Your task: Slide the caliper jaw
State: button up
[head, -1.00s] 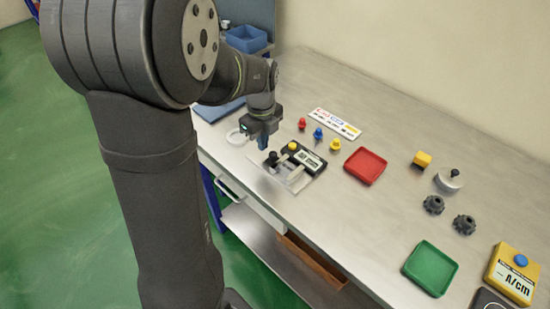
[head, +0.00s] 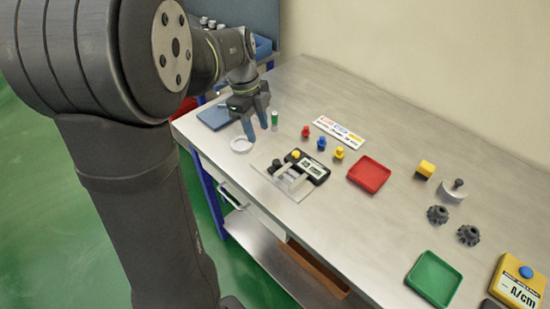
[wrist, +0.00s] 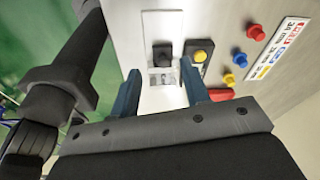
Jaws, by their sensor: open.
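The caliper (head: 313,168) lies on a pale plate (head: 272,176) on the bench. It has a dark body, a grey display, a yellow knob (head: 296,154) and a black knob (head: 276,164) to its left. My gripper (head: 256,131) is open and empty, above the bench beyond the caliper and apart from it. In the wrist view, the black knob (wrist: 162,54) shows ahead, between the lines of my open fingers (wrist: 160,85). The yellow knob (wrist: 201,56) is to its right. Part of the caliper is hidden by my gripper there.
A white ring (head: 242,144) and a green-and-white cylinder (head: 274,119) stand near my gripper. Red, blue and yellow pegs (head: 321,143), a label card (head: 338,132) and a red tray (head: 369,175) are right of the caliper. The bench's front edge is close to the plate.

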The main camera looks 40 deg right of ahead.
jog(key=n+g+h, duration=0.1)
jog(key=n+g, duration=0.1)
send_near(276, 161)
jog(key=x, duration=0.8)
dwell(0.4)
jog(key=shift+c, duration=0.2)
